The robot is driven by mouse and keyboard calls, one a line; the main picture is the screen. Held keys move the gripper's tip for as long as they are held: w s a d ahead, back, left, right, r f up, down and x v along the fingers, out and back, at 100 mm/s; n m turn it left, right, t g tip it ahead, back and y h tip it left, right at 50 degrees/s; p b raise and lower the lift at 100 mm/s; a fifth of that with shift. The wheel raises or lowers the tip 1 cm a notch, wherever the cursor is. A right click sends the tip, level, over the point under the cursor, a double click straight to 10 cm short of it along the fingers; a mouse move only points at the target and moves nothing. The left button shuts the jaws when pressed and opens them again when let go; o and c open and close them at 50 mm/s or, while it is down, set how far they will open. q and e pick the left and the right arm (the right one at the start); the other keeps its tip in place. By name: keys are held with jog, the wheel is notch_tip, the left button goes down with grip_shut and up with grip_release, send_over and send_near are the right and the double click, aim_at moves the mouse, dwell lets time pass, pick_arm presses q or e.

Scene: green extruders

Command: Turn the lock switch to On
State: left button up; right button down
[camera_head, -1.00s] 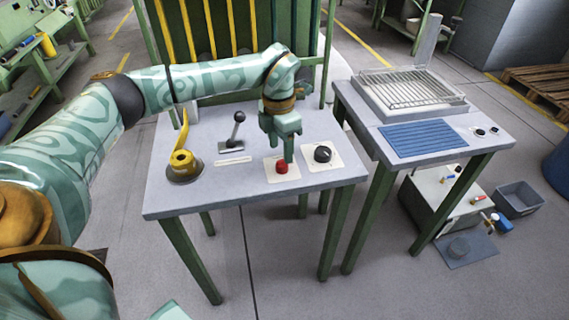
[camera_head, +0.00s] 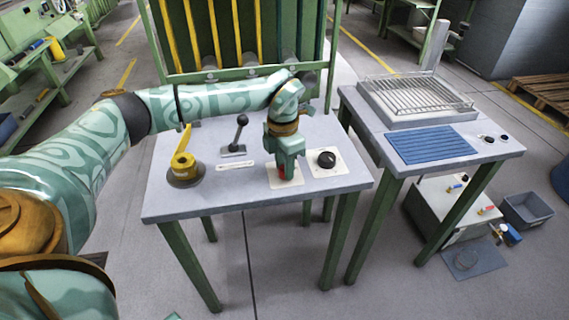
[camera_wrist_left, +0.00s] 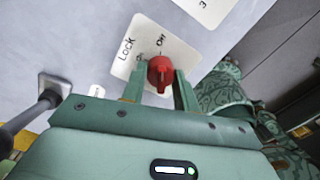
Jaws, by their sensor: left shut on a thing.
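The lock switch is a red knob (camera_wrist_left: 160,72) on a white plate (camera_wrist_left: 125,62) marked "Lock", with position words above the knob. In the head view only a bit of the red knob (camera_head: 282,173) shows under my left gripper (camera_head: 284,170). My left gripper (camera_wrist_left: 158,85) is lowered over the knob, with one finger on each side, and is shut on it. The exact direction in which the knob points is hard to read. My right gripper is in neither current view.
On the same table (camera_head: 215,202) stand a yellow-handled valve (camera_head: 183,165), a black-knobbed lever (camera_head: 240,130) and a black dial (camera_head: 326,159) close to the right of my gripper. A second table with a wire rack (camera_head: 415,95) and blue mat (camera_head: 430,145) stands to the right.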

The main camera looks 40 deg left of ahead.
pick_arm(q)
jog(key=shift+r, duration=0.1)
pick_arm(e)
jog(key=shift+w+r, duration=0.1)
jog(key=shift+r, duration=0.05)
pick_arm(q)
jog(key=shift+r+n+p, duration=0.25)
jog(key=shift+n+p, duration=0.55)
jog(key=shift+p, duration=0.25)
jog(key=n+p, duration=0.6)
jog(key=p, duration=0.1)
jog(key=shift+n+p, duration=0.35)
jog(key=shift+n, duration=0.05)
jog(key=shift+f+n+t+p, duration=0.2)
jog(key=shift+n+t+p, duration=0.1)
jog(key=shift+n+p, duration=1.4)
pick_arm(e)
jog(key=w+r+t, duration=0.1)
jog(key=w+r, duration=0.4)
jog(key=r, duration=0.6)
jog(key=shift+r, duration=0.2)
jog(key=shift+d, duration=0.1)
pick_arm(q)
jog(key=o, duration=1)
jog(key=shift+f, duration=0.1)
